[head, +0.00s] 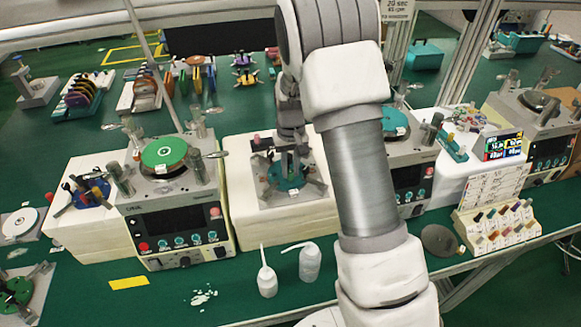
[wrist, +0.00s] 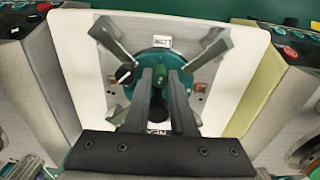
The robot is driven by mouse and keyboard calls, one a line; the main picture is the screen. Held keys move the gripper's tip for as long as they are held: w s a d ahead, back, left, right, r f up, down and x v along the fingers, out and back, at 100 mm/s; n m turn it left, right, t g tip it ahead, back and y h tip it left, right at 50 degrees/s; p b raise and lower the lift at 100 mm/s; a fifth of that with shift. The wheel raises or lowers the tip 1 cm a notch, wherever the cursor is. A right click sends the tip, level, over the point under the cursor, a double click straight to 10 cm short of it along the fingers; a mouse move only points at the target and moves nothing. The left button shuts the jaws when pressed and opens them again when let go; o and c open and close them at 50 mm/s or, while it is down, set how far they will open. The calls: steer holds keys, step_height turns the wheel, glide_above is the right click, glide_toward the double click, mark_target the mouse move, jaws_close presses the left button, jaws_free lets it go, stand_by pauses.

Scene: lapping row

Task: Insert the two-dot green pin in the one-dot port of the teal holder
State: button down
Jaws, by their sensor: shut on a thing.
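The teal holder (wrist: 146,62) is round and sits on a grey fixture with several arms. It also shows in the head view (head: 283,184), partly behind my gripper. My gripper (wrist: 161,72) points down over the holder, its two dark fingers close together. Between the fingertips is the green pin (wrist: 161,58), over the holder's middle. I cannot tell whether the pin's lower end is inside a port or above it. No dots on the pin or the ports can be made out. In the head view my gripper (head: 287,160) is small and partly hidden.
A white block (wrist: 85,40) carries the fixture. Grey machines stand close on both sides, the left one with a green disc (head: 164,152). A black-topped knob (wrist: 124,74) stands beside the pin. White bottles (head: 267,281) stand in front on the green table.

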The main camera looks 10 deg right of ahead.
mark_target(290, 170)
steer(key=shift+f+b, duration=0.45)
steer(key=shift+f, duration=0.25)
steer(key=c, duration=0.7)
jaws_free()
steer(key=shift+r, duration=0.1)
steer(key=shift+r+b, duration=0.4)
steer(key=shift+r, duration=8.3)
